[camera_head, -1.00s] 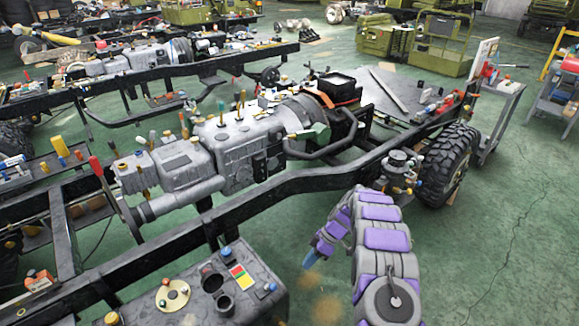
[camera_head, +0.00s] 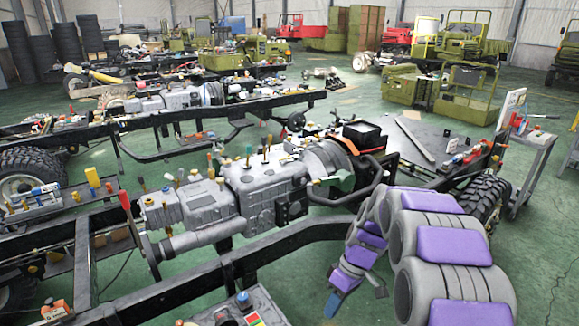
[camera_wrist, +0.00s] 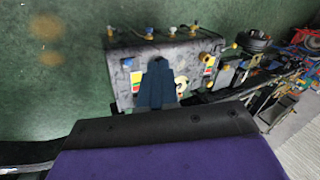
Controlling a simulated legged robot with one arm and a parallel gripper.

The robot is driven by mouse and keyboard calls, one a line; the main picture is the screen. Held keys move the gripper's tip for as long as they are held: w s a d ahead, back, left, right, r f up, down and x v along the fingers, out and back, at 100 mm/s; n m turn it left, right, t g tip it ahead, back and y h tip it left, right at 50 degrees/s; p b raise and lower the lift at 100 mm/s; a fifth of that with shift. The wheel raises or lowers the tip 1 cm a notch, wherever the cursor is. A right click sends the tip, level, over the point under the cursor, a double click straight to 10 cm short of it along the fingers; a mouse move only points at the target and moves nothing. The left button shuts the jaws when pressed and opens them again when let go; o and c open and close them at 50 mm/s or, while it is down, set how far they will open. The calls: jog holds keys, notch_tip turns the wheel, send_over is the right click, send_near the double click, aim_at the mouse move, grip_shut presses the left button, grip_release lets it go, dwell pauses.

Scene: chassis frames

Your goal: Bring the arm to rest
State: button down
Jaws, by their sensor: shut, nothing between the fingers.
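My arm, grey with purple pads, is folded at the lower right of the head view. My gripper (camera_head: 338,298) hangs down from it with a dark blue tip, beside the near black frame rail. In the wrist view my gripper (camera_wrist: 156,72) shows as a dark blue shape with its fingers together and nothing between them. Beyond it in that view is a grey box (camera_wrist: 122,88) with yellow and blue knobs and coloured labels. The gripper appears apart from the box.
A black chassis frame (camera_head: 305,233) carries a grey engine and gearbox (camera_head: 270,190) left of my arm. A tyre (camera_head: 482,196) and a trolley (camera_head: 530,165) stand at the right. Green floor (camera_head: 545,235) is clear at the far right. Green vehicle cabs (camera_head: 470,92) stand behind.

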jog(key=s+r+m+h, duration=0.1)
jog(key=s+r+m, duration=0.1)
jog(key=s+r, duration=0.45)
jog(key=s+r+m+h, duration=0.1)
jog(key=s+r+m, duration=0.2)
jog(key=s, duration=0.6)
jog(key=s+d+m+h, duration=0.1)
jog(key=s+m, duration=0.1)
jog(key=s, duration=0.6)
jog(key=s+d+m+t+h, duration=0.1)
jog(key=s+d+m, duration=0.1)
jog(key=s, duration=0.6)
jog(key=shift+d+r+m, duration=0.15)
jog(key=shift+r+m, duration=0.05)
jog(key=shift+m, duration=0.1)
